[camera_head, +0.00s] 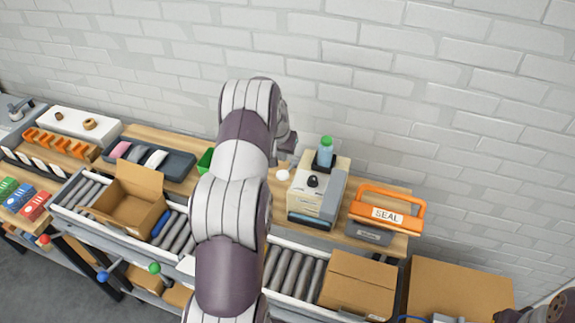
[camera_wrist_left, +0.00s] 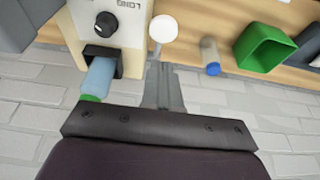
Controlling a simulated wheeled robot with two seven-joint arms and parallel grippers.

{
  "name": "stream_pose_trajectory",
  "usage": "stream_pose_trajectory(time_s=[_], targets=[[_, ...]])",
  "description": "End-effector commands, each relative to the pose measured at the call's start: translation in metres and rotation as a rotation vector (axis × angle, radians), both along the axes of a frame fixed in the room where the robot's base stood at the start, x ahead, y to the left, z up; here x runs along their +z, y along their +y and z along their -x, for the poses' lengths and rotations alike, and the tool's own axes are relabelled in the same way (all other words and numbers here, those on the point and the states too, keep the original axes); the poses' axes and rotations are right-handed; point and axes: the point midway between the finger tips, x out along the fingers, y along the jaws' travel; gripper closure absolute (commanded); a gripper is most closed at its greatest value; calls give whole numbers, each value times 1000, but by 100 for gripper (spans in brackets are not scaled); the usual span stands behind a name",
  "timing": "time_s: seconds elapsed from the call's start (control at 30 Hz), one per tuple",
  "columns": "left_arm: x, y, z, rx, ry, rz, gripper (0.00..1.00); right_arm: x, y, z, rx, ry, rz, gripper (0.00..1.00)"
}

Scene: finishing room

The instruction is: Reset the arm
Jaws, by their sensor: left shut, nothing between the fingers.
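My left arm (camera_head: 232,210) rises through the middle of the head view, over the conveyor, and bends at the top. My left gripper (camera_wrist_left: 164,80) is shut and empty in the left wrist view. Its fingers point toward the shelf, near a white round knob (camera_wrist_left: 163,29) and the cream machine (camera_wrist_left: 112,12). In the head view the hand (camera_head: 287,142) is partly hidden behind the arm. Part of my right arm shows at the lower right corner; its gripper is not in view.
The machine holds a blue bottle with a green cap (camera_head: 325,152). An orange-handled SEAL tool (camera_head: 385,212) stands at its right. A green bin (camera_head: 205,161) is partly behind my arm. An open carton (camera_head: 128,200) and closed box (camera_head: 358,283) sit on the roller conveyor (camera_head: 293,270).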

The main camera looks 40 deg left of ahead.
Motion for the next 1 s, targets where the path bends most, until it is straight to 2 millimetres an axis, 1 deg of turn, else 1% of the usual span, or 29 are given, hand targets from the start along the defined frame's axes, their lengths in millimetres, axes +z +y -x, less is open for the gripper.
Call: stream_pose_trajectory(time_s=[0.03,0.07,0.57,0.6,0.67,0.7,0.77,0.8,0.87,0.9,0.97,1.0], targets=[[7,0,0,0,0,0,100,5,0,0,0,0,0,57],[7,0,0,0,0,0,100,5,0,0,0,0,0,57],[6,0,0,12,-2,3,100,3,0,0,0,0,0,57],[3,-1,3,40,3,12,100,3,0,0,0,0,0,57],[-11,-10,21,65,48,38,100,3,0,0,0,0,0,57],[-16,-21,40,89,86,60,100,2,0,0,0,0,0,57],[-20,-51,67,94,138,83,100,-10,0,0,0,0,0,57],[-20,-78,85,82,169,92,100,-21,0,0,0,0,0,57],[-18,-120,115,44,208,97,100,-38,0,0,0,0,0,57],[-17,-148,137,10,228,94,100,-50,0,0,0,1,0,57],[-15,-184,171,-50,250,86,100,-67,0,0,0,1,0,57],[-15,-205,194,-95,259,78,100,-78,0,0,0,1,0,57]])
